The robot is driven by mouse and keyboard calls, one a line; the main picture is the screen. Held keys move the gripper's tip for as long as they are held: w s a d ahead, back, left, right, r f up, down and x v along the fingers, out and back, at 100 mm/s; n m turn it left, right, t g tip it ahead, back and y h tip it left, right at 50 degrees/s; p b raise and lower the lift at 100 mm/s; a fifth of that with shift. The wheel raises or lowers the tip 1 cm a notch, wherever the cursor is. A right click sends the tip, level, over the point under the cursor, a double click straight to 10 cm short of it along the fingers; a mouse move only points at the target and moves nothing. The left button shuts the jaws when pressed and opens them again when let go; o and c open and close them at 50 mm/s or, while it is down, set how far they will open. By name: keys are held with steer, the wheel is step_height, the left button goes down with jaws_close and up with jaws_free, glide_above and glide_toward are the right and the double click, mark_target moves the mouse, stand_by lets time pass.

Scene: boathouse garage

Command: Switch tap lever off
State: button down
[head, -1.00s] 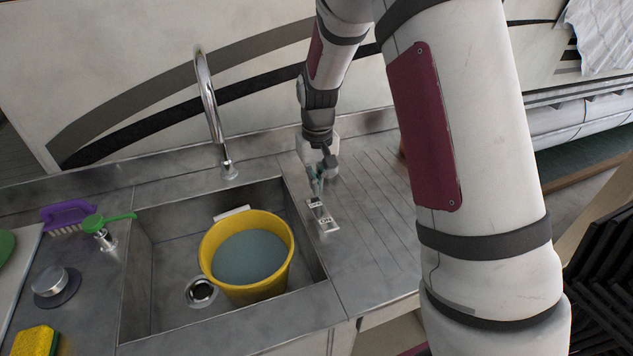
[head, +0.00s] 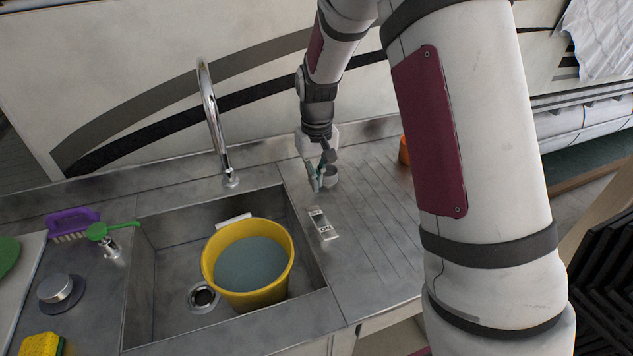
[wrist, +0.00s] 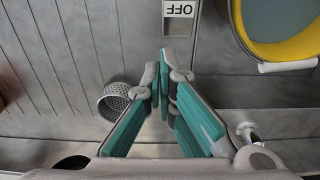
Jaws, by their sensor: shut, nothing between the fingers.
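A small metal plate (head: 323,222) with two white labels lies on the counter right of the sink. The label nearer the wall reads OFF in the wrist view (wrist: 179,9); the nearer one appears to read ON. I cannot make out a separate lever on the plate. A chrome gooseneck tap (head: 213,120) stands behind the sink. A green lever-like handle (head: 110,231) sits on a short chrome post left of the sink. My gripper (head: 316,187) is shut and empty, its teal-padded fingertips (wrist: 163,80) just beyond the plate's OFF end, apparently apart from it.
A yellow bucket (head: 286,272) of water stands in the sink (head: 165,300). A perforated metal cup (wrist: 115,101) stands close beside my fingers. An orange object (head: 404,151) is partly hidden by my arm. A purple brush (head: 72,223) lies left. The ribbed drainboard (head: 375,240) is mostly clear.

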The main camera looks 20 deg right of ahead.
step_height(320, 180, up, 12)
steer(key=shift+w+b, duration=0.4)
steer(key=s+a+r+t, duration=0.1)
steer(key=s+r, duration=0.4)
steer(key=s, duration=0.2)
steer(key=s+r+t, duration=0.2)
steer(key=s+r, duration=0.3)
steer(key=s, duration=0.3)
steer(key=s+t, duration=0.2)
steer(key=s, duration=1.1)
steer(key=shift+s+a+f, duration=0.25)
steer(key=shift+a+f, duration=0.2)
